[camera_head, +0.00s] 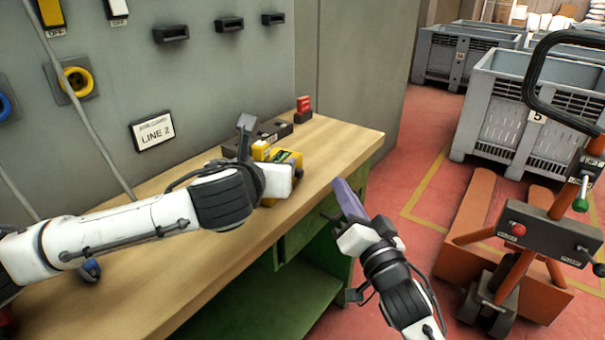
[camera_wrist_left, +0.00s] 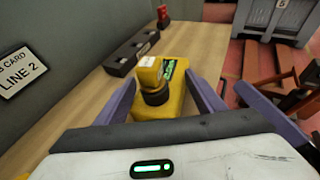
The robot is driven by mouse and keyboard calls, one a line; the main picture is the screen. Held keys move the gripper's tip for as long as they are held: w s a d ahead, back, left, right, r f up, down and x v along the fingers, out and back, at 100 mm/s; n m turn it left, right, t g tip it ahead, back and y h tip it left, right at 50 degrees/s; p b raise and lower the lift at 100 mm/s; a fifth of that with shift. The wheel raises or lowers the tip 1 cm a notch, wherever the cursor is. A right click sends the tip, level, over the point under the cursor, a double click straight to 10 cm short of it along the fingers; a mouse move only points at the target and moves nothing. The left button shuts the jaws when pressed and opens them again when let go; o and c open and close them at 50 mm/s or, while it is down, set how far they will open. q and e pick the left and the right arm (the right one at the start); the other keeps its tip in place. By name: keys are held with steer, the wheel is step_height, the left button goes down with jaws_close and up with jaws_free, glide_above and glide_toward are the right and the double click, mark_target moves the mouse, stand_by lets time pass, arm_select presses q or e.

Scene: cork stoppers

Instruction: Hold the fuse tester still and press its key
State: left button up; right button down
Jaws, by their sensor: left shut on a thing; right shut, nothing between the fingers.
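The yellow fuse tester (camera_head: 289,156) stands on the wooden bench near its right end. In the left wrist view the tester (camera_wrist_left: 178,104) has a raised yellow block, a dark round part in front of it and a green label on its right side. I cannot tell which part is the key. My left gripper (camera_wrist_left: 160,92) is shut on the tester, with a purple finger on each side. In the head view my left wrist hides the tester's near part. My right gripper (camera_head: 343,190) is shut and empty, beyond the bench's front edge, to the right of the tester and apart from it.
A dark box (camera_head: 270,132) lies behind the tester, with a red object (camera_head: 304,104) at its far end. The wall with a LINE 2 sign (camera_head: 153,131) borders the bench (camera_head: 335,140). An orange pallet truck (camera_head: 480,230) and grey crates (camera_head: 500,110) stand to the right.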

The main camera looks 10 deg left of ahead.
arm_select(q)
steer(key=shift+s+f, duration=0.15)
steer(key=shift+f, duration=0.5)
steer(key=o, duration=1.3)
steer(key=shift+o, duration=0.7)
steer(key=shift+r, duration=0.2)
